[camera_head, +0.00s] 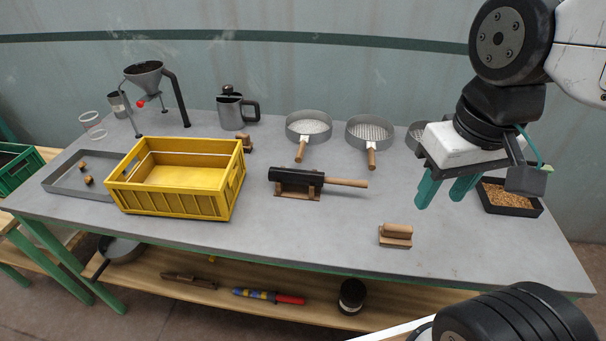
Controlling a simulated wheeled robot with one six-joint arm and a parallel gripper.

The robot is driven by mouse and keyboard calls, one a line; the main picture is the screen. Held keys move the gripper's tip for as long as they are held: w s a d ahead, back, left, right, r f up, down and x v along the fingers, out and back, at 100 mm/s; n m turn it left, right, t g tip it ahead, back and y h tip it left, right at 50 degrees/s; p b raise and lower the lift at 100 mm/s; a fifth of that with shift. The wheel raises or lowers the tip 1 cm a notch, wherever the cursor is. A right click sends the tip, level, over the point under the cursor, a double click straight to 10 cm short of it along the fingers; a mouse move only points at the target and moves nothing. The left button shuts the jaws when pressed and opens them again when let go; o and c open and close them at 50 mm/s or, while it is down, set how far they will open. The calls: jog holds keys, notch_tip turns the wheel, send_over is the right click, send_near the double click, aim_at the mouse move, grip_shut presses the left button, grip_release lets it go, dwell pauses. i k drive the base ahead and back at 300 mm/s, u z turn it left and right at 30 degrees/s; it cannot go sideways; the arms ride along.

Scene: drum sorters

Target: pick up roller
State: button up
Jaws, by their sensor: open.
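The roller looks to be the black cylinder (295,177) with a long wooden handle (347,183) pointing right. It rests level on a wooden cradle (297,194) in the middle of the grey table. My gripper (442,193) has two teal fingers pointing down, spread apart with nothing between them. It hangs above the right part of the table, to the right of the handle end and apart from it.
A yellow crate (168,204) stands left of the roller. Sieves with wooden handles (309,127) (370,132) lie behind it. A wooden block tool (396,236) sits at the front right. A black tray of grain (508,197) is at the far right. The table (310,235) is clear in front of the roller.

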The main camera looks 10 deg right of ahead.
aim_at(275, 174)
jog(key=k, duration=0.5)
jog(key=u, duration=1.9)
jog(key=i, duration=1.9)
jog(key=z, duration=3.25)
